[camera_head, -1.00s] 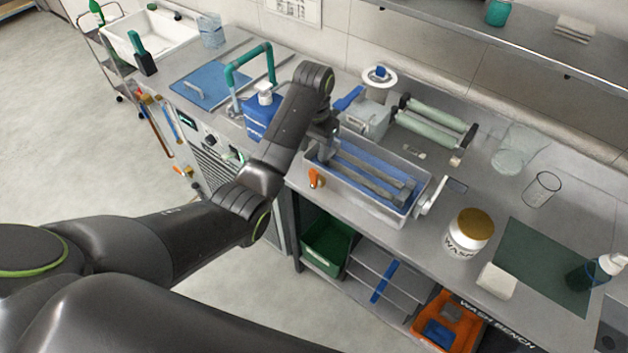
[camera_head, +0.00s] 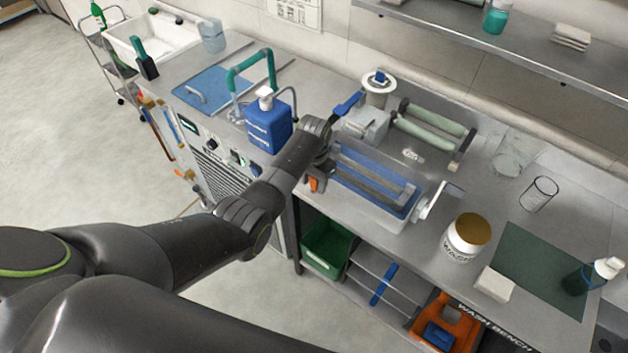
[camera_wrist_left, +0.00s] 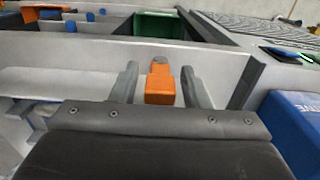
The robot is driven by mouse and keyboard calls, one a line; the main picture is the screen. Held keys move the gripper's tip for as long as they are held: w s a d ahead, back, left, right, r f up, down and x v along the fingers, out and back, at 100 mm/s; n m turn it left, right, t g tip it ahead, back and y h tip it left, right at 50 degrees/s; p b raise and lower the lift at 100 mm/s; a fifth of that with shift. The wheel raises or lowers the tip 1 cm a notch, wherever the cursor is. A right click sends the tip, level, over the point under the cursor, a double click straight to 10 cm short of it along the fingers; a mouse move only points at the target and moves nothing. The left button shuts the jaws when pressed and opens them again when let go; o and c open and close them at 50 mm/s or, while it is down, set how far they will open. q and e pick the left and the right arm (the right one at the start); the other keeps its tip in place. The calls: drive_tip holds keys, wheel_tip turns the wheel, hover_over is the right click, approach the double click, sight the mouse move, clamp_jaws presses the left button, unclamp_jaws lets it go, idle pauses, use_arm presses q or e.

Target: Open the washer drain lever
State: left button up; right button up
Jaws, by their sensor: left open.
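The orange drain lever (camera_head: 314,184) is on the front left end of the washer tray (camera_head: 398,221), partly hidden by my left gripper in the head view. In the left wrist view the orange lever (camera_wrist_left: 160,84) stands between the two fingers of my left gripper (camera_wrist_left: 160,88). The fingers are open, one on each side of the lever, with a gap visible on both sides. The washer tray holds blue liquid and grey bars. My right gripper is not in view.
A blue jug (camera_head: 268,128) stands left of my left wrist. A grey device with a blue handle (camera_head: 347,104) and green rollers (camera_head: 430,134) are behind the tray. A white jar (camera_head: 465,238) stands to the right. A green bin (camera_head: 326,248) is on the shelf below.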

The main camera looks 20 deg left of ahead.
use_arm(q)
clamp_jaws()
